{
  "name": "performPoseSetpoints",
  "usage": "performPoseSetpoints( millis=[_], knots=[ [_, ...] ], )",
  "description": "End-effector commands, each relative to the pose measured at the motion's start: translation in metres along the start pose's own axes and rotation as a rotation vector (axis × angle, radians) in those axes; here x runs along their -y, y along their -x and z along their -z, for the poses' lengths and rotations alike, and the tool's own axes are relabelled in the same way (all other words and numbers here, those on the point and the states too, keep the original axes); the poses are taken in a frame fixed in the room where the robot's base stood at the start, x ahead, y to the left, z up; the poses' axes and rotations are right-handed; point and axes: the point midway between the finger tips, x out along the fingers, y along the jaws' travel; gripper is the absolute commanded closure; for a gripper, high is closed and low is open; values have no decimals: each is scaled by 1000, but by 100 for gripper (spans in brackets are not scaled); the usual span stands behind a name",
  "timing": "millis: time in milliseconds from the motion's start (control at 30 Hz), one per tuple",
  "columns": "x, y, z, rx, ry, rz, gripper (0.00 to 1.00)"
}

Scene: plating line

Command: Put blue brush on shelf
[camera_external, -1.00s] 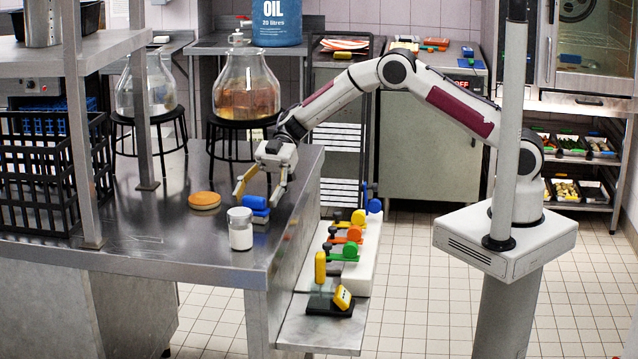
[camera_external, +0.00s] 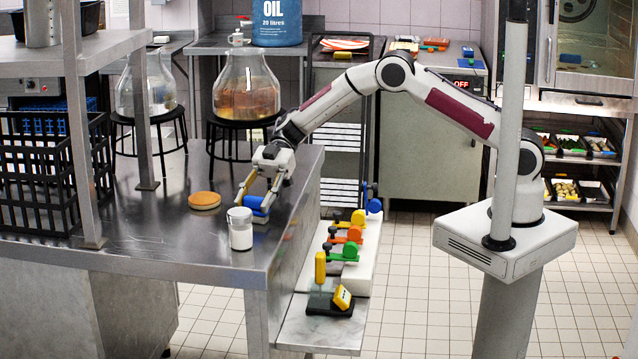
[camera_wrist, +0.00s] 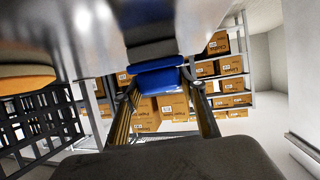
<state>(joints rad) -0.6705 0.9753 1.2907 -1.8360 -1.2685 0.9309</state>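A steel shelf (camera_external: 110,48) stands on posts at the left of the table.
The jar (camera_external: 240,230) stands just in front of the brush. The orange-topped disc (camera_external: 204,200) lies to its left. A black crate (camera_external: 45,175) stands at the left, by a shelf post (camera_external: 85,150).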

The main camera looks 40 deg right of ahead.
Motion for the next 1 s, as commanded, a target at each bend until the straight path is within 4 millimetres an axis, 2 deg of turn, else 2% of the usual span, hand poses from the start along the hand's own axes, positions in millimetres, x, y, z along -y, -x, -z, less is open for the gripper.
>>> performPoseSetpoints(
  millis=[67, 267, 467, 1000],
  knots=[
    [0, 0, 0, 0, 0, 0, 85],
    [0, 0, 1, 0, 0, 0, 85],
    [0, 4, 10, 0, 2, -1, 85],
    [-1, 31, 76, -1, 3, -2, 85]
  ],
)
